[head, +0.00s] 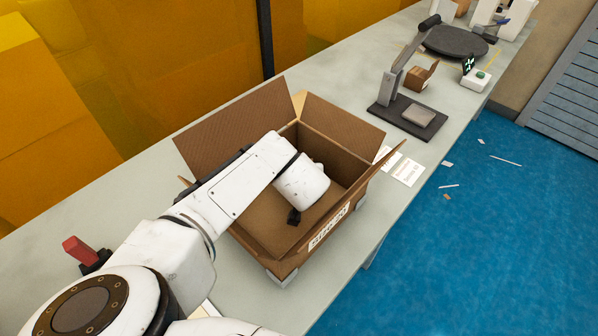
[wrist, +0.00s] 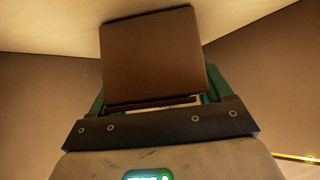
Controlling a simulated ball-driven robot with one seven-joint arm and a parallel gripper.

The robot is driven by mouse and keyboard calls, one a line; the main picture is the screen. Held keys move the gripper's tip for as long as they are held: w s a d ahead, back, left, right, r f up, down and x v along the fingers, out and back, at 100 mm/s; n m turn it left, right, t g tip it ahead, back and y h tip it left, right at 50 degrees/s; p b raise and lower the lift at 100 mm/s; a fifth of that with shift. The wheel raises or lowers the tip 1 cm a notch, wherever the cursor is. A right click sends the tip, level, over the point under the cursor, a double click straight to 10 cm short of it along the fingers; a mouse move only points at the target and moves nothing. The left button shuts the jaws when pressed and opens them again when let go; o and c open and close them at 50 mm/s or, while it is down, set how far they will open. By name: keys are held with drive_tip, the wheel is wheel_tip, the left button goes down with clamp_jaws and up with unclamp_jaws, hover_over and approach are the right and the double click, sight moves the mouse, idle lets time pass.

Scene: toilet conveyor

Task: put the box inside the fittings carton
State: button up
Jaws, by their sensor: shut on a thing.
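The fittings carton (head: 345,124) is a large open brown cardboard box on the grey counter, flaps spread outward and a white label on its front. My arm reaches over its left side, and my wrist is down inside its opening. My gripper (wrist: 158,100) is shut on the box (wrist: 152,55), a plain brown block between the green fingers in the wrist view. In the head view my wrist and the carton walls hide the box. The wrist view shows tan surfaces around the box; I cannot tell whether it touches the carton floor.
A black-based press or stand (head: 408,116) is on the counter beyond the carton, with a small open brown box (head: 420,77) behind it. White cards (head: 405,171) lie right of the carton. A red-handled tool (head: 82,250) is at left. Blue floor lies right.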

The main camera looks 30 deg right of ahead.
drive_tip(key=shift+f, duration=0.15)
drive_tip(key=o, duration=1.2)
drive_tip(key=shift+c, duration=0.2)
drive_tip(key=v, duration=0.7)
drive_tip(key=shift+s+a+r, duration=0.15)
drive_tip(key=shift+r, duration=0.2)
